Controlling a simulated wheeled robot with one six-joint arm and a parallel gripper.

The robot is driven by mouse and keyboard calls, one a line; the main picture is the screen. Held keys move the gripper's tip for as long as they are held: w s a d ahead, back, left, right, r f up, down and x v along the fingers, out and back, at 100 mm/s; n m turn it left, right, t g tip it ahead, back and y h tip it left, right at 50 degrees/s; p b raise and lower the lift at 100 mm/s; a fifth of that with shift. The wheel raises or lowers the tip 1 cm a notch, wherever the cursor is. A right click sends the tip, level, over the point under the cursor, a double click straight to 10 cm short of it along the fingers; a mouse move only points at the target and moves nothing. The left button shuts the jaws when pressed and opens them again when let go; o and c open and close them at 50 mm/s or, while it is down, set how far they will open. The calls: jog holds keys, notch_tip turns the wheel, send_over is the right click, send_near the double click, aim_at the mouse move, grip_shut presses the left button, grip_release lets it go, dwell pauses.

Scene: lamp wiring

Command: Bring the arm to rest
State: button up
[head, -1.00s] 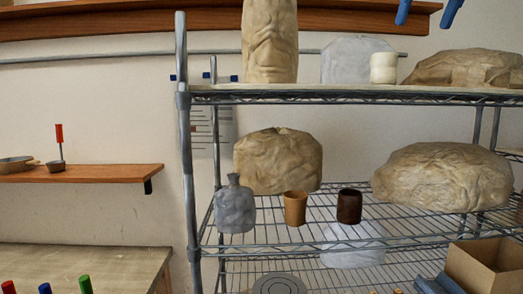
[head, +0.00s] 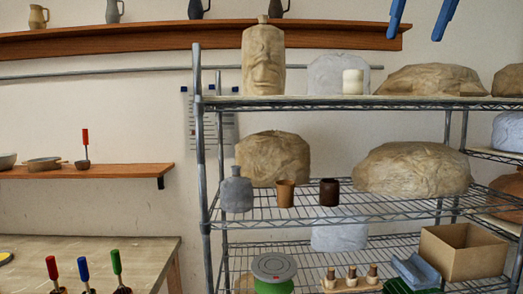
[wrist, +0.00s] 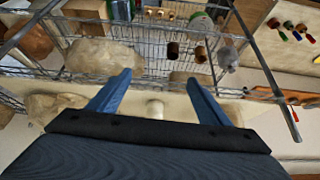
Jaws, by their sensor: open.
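My gripper (head: 420,18) shows as two blue fingers at the top right of the head view, above the wire shelf rack (head: 300,101). In the wrist view my gripper (wrist: 157,97) has its two blue fingers spread wide apart, with nothing held between them. The rack's shelves and the items on them lie beyond the fingers. No finger appears to touch anything.
The rack holds wrapped lumps (head: 412,168), a sculpted head (head: 263,60), a grey bottle (head: 236,192), two cups and a cardboard box (head: 462,252). A wooden wall shelf (head: 90,170) and a workbench (head: 100,250) stand at left. Open air surrounds the fingers.

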jog(key=w+a+f+g+b, duration=0.1)
jog(key=w+a+f+b, duration=0.15)
jog(key=f, duration=1.05)
jog(key=w+a+f+g+b, duration=0.1)
jog(key=w+a+f, duration=0.15)
jog(key=f, duration=1.15)
jog(key=w+a+f+g+b, duration=0.1)
jog(key=w+a+f, duration=0.15)
jog(key=f, duration=1.05)
jog(key=s+a+f+b, duration=0.1)
jog(key=s+a+f, duration=0.1)
jog(key=s+f, duration=0.4)
jog(key=s+a+f+g+b, duration=0.1)
jog(key=s+f, duration=0.5)
jog(key=f, duration=1)
jog(key=s+a+f+g+b, duration=0.1)
jog(key=s+a+f, duration=0.4)
jog(key=f, duration=0.6)
jog(key=shift+s+a+f+b, duration=0.15)
jog(key=shift+s+f+b, duration=0.15)
jog(key=shift+s+b, duration=0.55)
jog(key=shift+s, duration=0.15)
jog(key=shift+w+f, duration=0.1)
jog(key=shift+w, duration=0.75)
